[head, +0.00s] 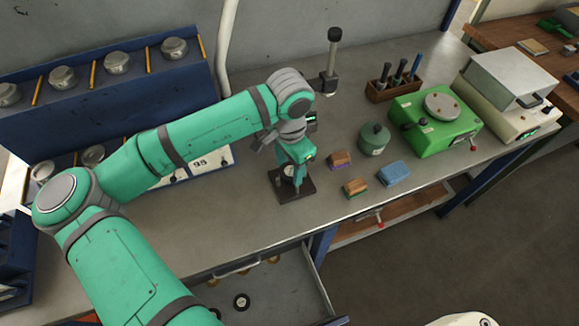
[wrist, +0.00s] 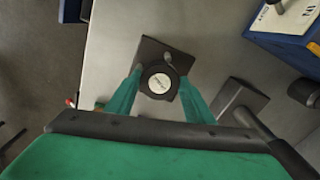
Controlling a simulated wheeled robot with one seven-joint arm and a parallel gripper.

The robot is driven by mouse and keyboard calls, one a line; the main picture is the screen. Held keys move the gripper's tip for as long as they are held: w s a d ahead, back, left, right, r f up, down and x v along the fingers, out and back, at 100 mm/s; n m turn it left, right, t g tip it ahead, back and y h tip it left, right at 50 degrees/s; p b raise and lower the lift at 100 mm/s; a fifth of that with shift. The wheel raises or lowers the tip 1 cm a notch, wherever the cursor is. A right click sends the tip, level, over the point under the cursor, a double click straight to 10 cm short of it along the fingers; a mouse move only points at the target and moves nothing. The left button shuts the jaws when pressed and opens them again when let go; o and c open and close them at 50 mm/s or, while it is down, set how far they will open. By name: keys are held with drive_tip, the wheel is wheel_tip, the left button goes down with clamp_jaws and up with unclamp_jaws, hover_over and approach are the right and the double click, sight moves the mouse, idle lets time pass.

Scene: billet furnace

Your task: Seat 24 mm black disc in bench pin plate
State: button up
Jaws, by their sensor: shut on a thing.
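A round black disc (wrist: 160,84) with a pale label on its face sits between the two fingers of my gripper (wrist: 160,98) in the wrist view. My gripper is shut on it. Behind it is the dark square pin plate (wrist: 178,50) on the bench; a small pin-like tip shows just beyond the disc's edge. In the head view my gripper (head: 294,174) is right over the pin plate (head: 303,192), pointing down. The disc overlaps the plate in the wrist view; whether it touches the plate or hangs just above it I cannot tell.
A post stand (head: 330,83) is behind my gripper. Two small blocks (head: 341,159) (head: 356,187), a blue block (head: 393,173) and a green round pot (head: 374,138) stand to the right. An open drawer (head: 285,290) below holds a black disc (head: 241,301) and brass-coloured pieces.

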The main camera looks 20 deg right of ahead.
sight(291, 172)
drive_tip(key=shift+s+d+f, duration=0.15)
idle(0.3)
drive_tip(key=shift+s+d, duration=0.15)
drive_tip(key=shift+s, duration=0.05)
idle(0.7)
drive_tip(key=shift+w+f, duration=0.1)
drive_tip(key=shift+f, duration=0.6)
idle(0.4)
drive_tip(key=o, duration=1.2)
drive_tip(key=shift+o, duration=0.2)
drive_tip(key=shift+w+r, duration=0.15)
drive_tip(key=shift+r, duration=0.95)
wheel_tip(291, 172, up, 9)
drive_tip(key=shift+a, duration=0.2)
